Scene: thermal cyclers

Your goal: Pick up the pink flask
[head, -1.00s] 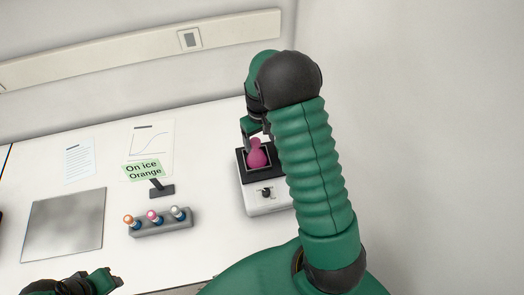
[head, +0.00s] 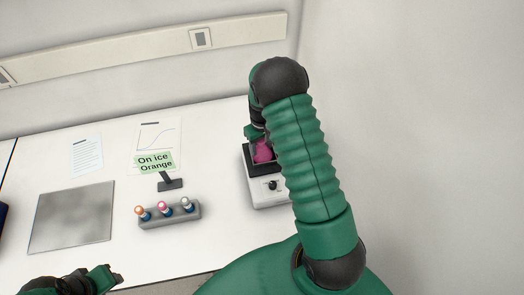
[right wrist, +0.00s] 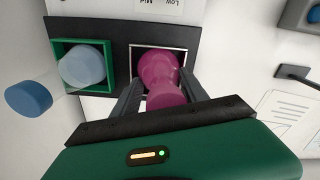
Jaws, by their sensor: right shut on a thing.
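The pink flask (head: 263,152) stands in the black-topped device (head: 266,190) on the bench, partly hidden by my right arm in the head view. In the right wrist view the flask (right wrist: 160,75) sits in a square recess between the two fingers of my right gripper (right wrist: 156,90), which is shut on it. In the head view that gripper (head: 257,134) is at the flask's top, mostly hidden by my arm. My left gripper (head: 104,278) is at the bottom left, holding nothing that I can see; its finger gap is not clear.
A rack (head: 169,214) with three capped tubes and a sign reading "On ice Orange" (head: 155,162) stand to the left. A grey plate (head: 71,217) lies farther left. A blue-capped vessel (right wrist: 83,67) sits in a green-edged recess beside the flask. Bench between rack and device is clear.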

